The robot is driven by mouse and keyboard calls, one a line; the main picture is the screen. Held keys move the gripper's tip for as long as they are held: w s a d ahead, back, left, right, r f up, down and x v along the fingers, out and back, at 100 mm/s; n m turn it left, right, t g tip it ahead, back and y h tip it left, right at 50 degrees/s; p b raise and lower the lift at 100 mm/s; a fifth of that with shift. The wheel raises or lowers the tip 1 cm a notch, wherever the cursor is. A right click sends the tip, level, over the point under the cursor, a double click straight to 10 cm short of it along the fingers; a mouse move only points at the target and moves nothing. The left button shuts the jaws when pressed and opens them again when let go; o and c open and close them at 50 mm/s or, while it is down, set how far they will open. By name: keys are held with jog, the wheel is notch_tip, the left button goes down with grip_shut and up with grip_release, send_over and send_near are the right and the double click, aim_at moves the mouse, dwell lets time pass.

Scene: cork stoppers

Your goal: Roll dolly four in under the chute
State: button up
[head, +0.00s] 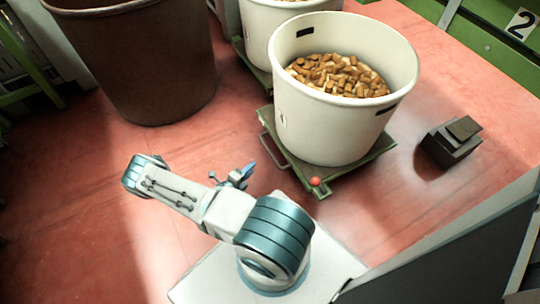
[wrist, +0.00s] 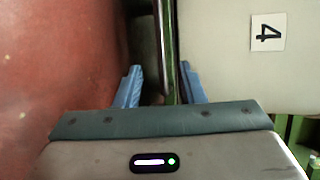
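Dolly four is a low green platform (head: 352,178) with a wire handle (head: 268,146) on its left side and a red knob at its front corner. A white tub (head: 315,130) of corks stands on it. In the wrist view, a "4" label (wrist: 267,32) is on a pale surface at right. My gripper (head: 246,173) is low by the dolly's left side. In the wrist view its blue fingers (wrist: 160,87) are apart, with a narrow dark upright bar (wrist: 168,45) between them, nearer the right finger. I cannot tell whether they touch it. I cannot identify the chute.
A big brown bin (head: 150,65) stands at the back left. Another white tub (head: 275,18) is behind dolly four. A dark block (head: 450,145) sits on the floor to its right. A grey panel (head: 450,255) fills the lower right. Red floor is open at left.

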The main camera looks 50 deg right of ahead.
aim_at(269, 153)
jog(key=d+b, duration=0.1)
jog(key=d, duration=0.3)
jog(key=d+f+b, duration=0.1)
jog(key=d, duration=0.4)
jog(key=w+d+f+b, duration=0.1)
jog(key=d+b, duration=0.1)
jog(key=d, duration=0.2)
jog(key=shift+w+d+f, duration=0.1)
jog(key=shift+d+f, duration=0.05)
jog(key=shift+f, duration=0.05)
jog(key=shift+c, duration=0.4)
grip_shut()
